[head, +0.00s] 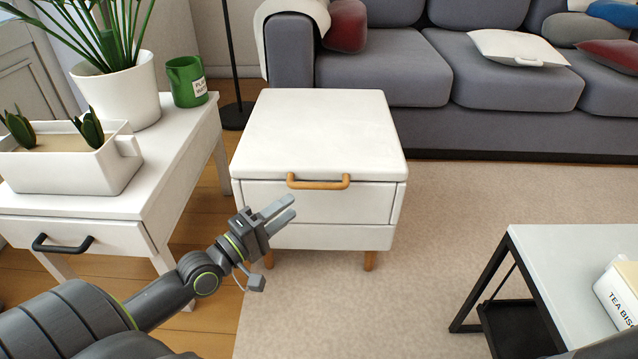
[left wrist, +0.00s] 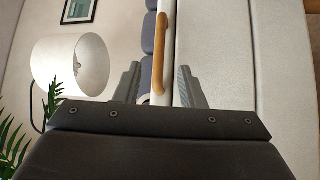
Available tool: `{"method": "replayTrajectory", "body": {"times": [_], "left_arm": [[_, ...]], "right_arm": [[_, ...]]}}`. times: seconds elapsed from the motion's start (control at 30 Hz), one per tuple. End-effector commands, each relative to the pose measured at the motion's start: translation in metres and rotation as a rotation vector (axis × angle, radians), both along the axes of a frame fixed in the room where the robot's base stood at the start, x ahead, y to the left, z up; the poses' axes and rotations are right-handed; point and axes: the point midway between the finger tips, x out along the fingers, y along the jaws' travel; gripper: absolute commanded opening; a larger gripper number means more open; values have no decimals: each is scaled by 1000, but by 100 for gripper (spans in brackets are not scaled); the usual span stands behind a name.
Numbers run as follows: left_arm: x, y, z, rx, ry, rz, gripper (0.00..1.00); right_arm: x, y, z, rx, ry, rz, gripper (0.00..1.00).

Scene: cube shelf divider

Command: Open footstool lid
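The white footstool (head: 320,237) stands on short wooden legs in the middle of the head view. Its flat white lid (head: 315,125) lies level and closed on top. A wooden bar handle (head: 318,183) sits at the lid's front edge. My left gripper (head: 290,207) is open and empty in front of the footstool, a little below the handle in the picture. In the left wrist view the handle (left wrist: 159,50) appears beyond the two spread fingers, in line with the gap between them. The fingers appear apart from it. My right gripper is not in view.
A white side table (head: 180,170) with potted plants and a green can (head: 187,82) stands at left. A grey sofa (head: 420,75) is behind the footstool. A black-framed table (head: 570,265) with a white box (head: 620,290) is at right. The carpet between is clear.

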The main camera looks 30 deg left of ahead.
Motion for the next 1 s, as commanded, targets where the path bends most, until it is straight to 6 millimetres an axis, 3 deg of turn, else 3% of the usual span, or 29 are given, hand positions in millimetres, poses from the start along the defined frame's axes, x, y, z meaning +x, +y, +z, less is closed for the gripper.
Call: {"method": "replayTrajectory", "body": {"times": [0.5,0.7,1.0], "left_arm": [[80,-20,11,0,-2,0,36],[93,-23,13,1,0,-1,36],[94,-24,13,0,0,-1,36]], "right_arm": [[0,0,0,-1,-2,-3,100],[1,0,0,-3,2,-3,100],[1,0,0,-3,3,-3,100]]}}
